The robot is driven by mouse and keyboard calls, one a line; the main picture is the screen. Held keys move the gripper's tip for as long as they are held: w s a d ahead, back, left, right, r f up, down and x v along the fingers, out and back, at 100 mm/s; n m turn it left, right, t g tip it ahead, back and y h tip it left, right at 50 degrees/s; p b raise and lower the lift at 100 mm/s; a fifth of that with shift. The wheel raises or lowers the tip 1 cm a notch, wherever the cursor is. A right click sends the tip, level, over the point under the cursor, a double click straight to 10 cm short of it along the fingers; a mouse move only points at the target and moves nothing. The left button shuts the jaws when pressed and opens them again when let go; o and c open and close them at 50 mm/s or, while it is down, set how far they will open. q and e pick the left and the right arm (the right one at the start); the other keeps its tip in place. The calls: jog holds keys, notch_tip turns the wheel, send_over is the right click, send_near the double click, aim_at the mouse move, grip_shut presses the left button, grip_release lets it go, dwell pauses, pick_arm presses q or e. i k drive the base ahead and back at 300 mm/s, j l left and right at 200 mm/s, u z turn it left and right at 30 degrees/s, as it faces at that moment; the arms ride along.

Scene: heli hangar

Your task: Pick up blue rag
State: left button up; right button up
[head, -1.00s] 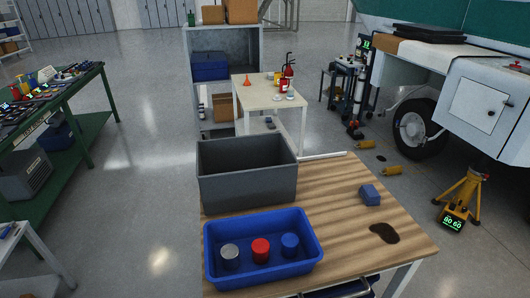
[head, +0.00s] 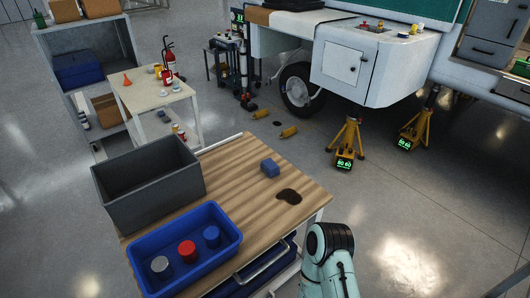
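A small blue folded rag (head: 269,168) lies on the wooden-topped workbench (head: 240,150), towards its right side. A dark brown spill (head: 289,196) lies on the top just in front of it, apart from it. My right arm comes in from the bottom, to the right of the bench, but its gripper is not visible. My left arm and gripper are not in view.
A grey bin (head: 150,190) and a blue tray (head: 172,288) with several cans stand on the bench's left part. A bench handle (head: 262,266) sticks out at the front. Yellow jack stands (head: 348,140) and the truck (head: 372,70) are beyond. Floor right of the bench is clear.

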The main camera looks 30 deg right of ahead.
aim_at(270, 168)
jog(key=z, duration=1)
